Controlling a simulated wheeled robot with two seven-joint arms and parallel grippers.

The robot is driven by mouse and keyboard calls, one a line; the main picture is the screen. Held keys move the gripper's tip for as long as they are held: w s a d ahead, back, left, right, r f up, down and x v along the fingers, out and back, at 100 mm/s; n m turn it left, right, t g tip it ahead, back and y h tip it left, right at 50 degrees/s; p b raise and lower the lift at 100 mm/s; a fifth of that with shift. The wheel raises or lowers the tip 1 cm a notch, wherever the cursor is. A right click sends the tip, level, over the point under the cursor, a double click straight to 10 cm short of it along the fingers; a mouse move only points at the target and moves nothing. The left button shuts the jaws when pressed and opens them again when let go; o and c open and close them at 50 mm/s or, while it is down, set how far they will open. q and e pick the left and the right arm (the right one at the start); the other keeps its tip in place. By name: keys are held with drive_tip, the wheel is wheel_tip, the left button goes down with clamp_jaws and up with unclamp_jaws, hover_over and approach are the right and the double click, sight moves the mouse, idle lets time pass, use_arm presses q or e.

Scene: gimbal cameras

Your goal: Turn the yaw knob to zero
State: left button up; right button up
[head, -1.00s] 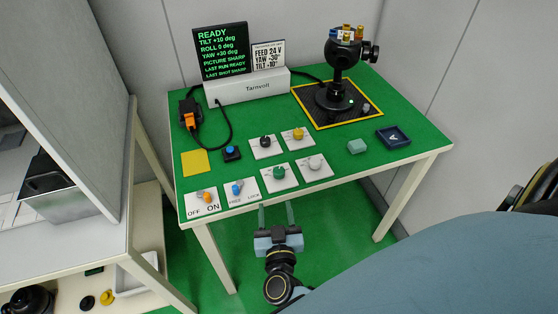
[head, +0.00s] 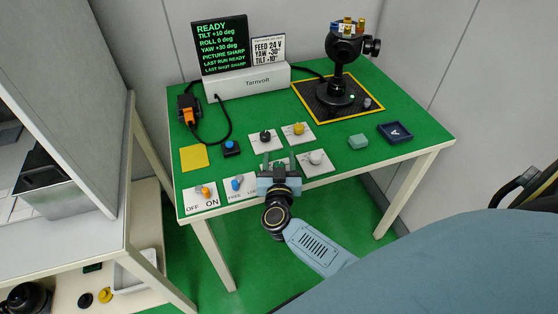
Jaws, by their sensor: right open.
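Several knobs on white plates stand on the green table: a black knob (head: 265,135), a yellow knob (head: 299,128) and a white knob (head: 316,157). A green knob's plate is now mostly hidden behind my right gripper (head: 279,163). I cannot read which knob is labelled yaw. My right gripper is open at the table's front edge, its two fingers pointing away over the green knob's place; contact is unclear. The display (head: 221,45) reads READY, tilt +10, roll 0, yaw +30 deg. The gimbal camera (head: 346,50) stands on a black base. My left gripper is out of view.
An OFF/ON switch (head: 203,192) and a blue FREE/LOCK knob (head: 238,182) stand left of the gripper. A blue button (head: 230,147), yellow square (head: 194,158), green block (head: 358,141) and dark blue tray (head: 395,132) lie around. A Tarnvolt box (head: 246,84) stands behind.

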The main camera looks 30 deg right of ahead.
drive_tip(key=shift+w+d, duration=0.1)
drive_tip(key=shift+w, duration=0.05)
drive_tip(key=shift+c, duration=0.2)
drive_tip(key=c, duration=0.9)
drive_tip(key=shift+r+n+t+y+p, duration=0.1)
drive_tip(key=shift+n+t+y+p, duration=0.5)
drive_tip(key=shift+y, duration=0.3)
drive_tip(key=shift+n+t+y+p, duration=0.3)
drive_tip(key=shift+n+y+p, duration=0.3)
drive_tip(key=shift+y, duration=0.4)
drive_tip(key=shift+w+a+n+t+y, duration=0.1)
drive_tip(key=shift+a+n+t+y, duration=0.2)
drive_tip(key=shift+n+y, duration=0.5)
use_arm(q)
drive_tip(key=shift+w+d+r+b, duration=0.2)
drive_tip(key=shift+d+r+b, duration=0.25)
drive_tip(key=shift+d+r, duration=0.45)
use_arm(e)
drive_tip(key=shift+a+n+y, duration=0.15)
drive_tip(key=shift+n+y, duration=0.65)
drive_tip(key=shift+y, duration=0.7)
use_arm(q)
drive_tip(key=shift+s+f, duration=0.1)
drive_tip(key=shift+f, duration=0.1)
use_arm(e)
drive_tip(key=shift+y, duration=0.3)
drive_tip(key=o, duration=0.9)
